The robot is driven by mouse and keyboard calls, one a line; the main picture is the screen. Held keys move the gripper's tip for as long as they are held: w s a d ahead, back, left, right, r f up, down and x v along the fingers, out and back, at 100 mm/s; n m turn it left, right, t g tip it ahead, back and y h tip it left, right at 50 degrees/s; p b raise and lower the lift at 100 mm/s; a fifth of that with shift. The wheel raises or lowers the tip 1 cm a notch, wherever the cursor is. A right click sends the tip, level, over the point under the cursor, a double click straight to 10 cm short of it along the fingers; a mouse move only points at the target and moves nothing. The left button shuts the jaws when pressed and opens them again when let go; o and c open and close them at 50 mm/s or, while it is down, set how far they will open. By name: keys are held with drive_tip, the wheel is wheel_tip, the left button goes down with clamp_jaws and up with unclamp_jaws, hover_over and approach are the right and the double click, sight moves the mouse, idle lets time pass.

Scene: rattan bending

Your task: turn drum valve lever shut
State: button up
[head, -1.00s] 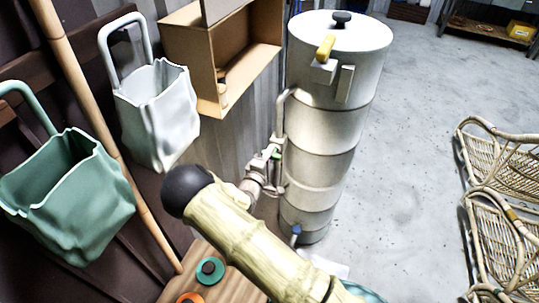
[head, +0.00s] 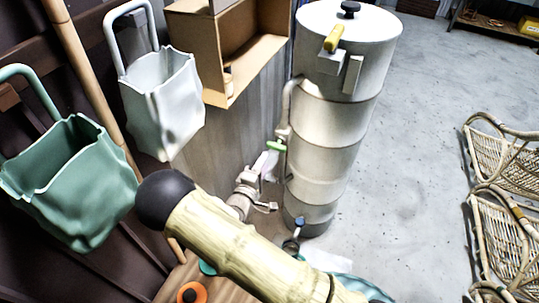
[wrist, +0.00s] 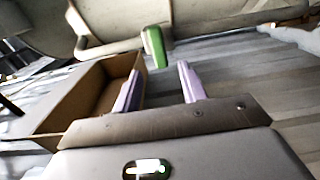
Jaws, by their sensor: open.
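The steam drum (head: 335,130) is a tall pale metal cylinder with a lid, standing right of my arm in the head view. A small green lever (head: 276,146) sits at the lower end of a thin pipe (head: 287,105) on its left side. In the wrist view the green lever (wrist: 155,47) hangs from the pipe just beyond my fingertips, roughly in line with the gap between them. My gripper (wrist: 160,72) is open and empty, its fingers apart from the lever. In the head view my gripper lies just below the green lever, partly hidden by my arm.
A yellow handle (head: 334,38) is near the drum top and a blue-handled tap (head: 299,222) near its base. A cardboard box (head: 215,50), a white bag (head: 165,105) and a green bag (head: 70,180) are at left. Rattan chairs (head: 500,245) stand right; floor between is clear.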

drive_tip(key=v, duration=0.8)
drive_tip(key=shift+s, duration=0.2)
drive_tip(key=shift+r, duration=0.1)
drive_tip(key=w+d+r+m+g+y+p, duration=0.4)
drive_tip(key=d+r+m+g+y+p, duration=0.1)
drive_tip(key=d+r+m+g, duration=0.4)
drive_tip(key=s+d+r+m+g+y+p, duration=0.1)
drive_tip(key=s+d+r+m+g+p, duration=0.4)
drive_tip(key=s+d+r, duration=0.9)
drive_tip(key=shift+s+d, duration=0.45)
drive_tip(key=shift+d, duration=0.1)
